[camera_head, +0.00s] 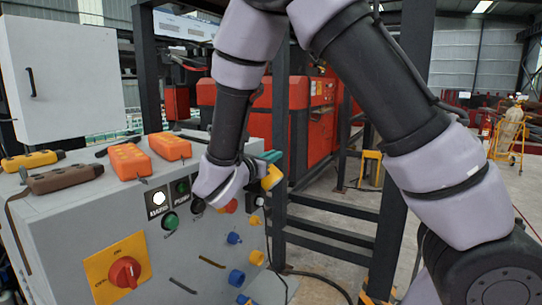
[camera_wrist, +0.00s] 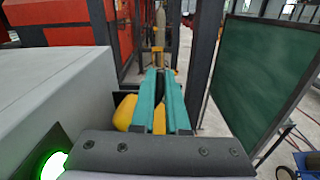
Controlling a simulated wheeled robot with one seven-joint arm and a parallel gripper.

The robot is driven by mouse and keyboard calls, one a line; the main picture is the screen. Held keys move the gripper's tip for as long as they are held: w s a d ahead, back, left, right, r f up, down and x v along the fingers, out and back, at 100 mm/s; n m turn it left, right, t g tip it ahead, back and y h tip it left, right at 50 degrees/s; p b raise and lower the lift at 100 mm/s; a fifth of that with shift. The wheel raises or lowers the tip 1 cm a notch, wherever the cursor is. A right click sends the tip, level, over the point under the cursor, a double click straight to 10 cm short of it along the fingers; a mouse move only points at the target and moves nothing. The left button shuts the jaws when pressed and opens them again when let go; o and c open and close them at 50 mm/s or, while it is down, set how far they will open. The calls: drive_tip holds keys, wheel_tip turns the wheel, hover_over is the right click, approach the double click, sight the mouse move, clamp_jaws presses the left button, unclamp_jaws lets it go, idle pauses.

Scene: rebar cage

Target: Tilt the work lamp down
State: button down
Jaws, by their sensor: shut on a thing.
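The work lamp appears to be the yellow-bodied thing (camera_head: 271,178) at the right end of the grey control cabinet. It is largely hidden behind my wrist in the head view. In the wrist view the yellow body (camera_wrist: 125,111) shows just left of my teal fingers, with a bit of yellow between them. My gripper (camera_wrist: 161,76) is closed around a narrow part there; it also shows in the head view (camera_head: 269,157). The fingers hide most of the held part, and I cannot tell the lamp's exact tilt.
The grey cabinet (camera_head: 200,262) carries buttons, a red rotary switch (camera_head: 125,272) and blue sockets (camera_head: 236,277). Orange pendants (camera_head: 130,161) lie on its top. Dark steel posts (camera_head: 405,150) stand close right of my gripper. A dark green panel (camera_wrist: 265,80) stands at right in the wrist view.

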drive_tip(key=m, duration=0.1)
drive_tip(key=s+d+f+m, duration=0.1)
drive_tip(key=m, duration=0.1)
drive_tip(key=d+f+m, duration=0.1)
drive_tip(key=m, duration=0.1)
drive_tip(key=shift+s, duration=0.15)
drive_tip(key=shift+s+d+f+m, duration=0.2)
drive_tip(key=shift+f+m, duration=0.4)
drive_tip(key=shift+m, duration=0.7)
drive_tip(key=shift+s+d+f+m, duration=0.15)
drive_tip(key=shift+f+m, duration=0.45)
drive_tip(key=shift+m, duration=0.7)
drive_tip(key=shift+f, duration=0.1)
drive_tip(key=c, duration=0.9)
unclamp_jaws()
drive_tip(key=v, duration=1)
drive_tip(key=shift+s+a, duration=0.25)
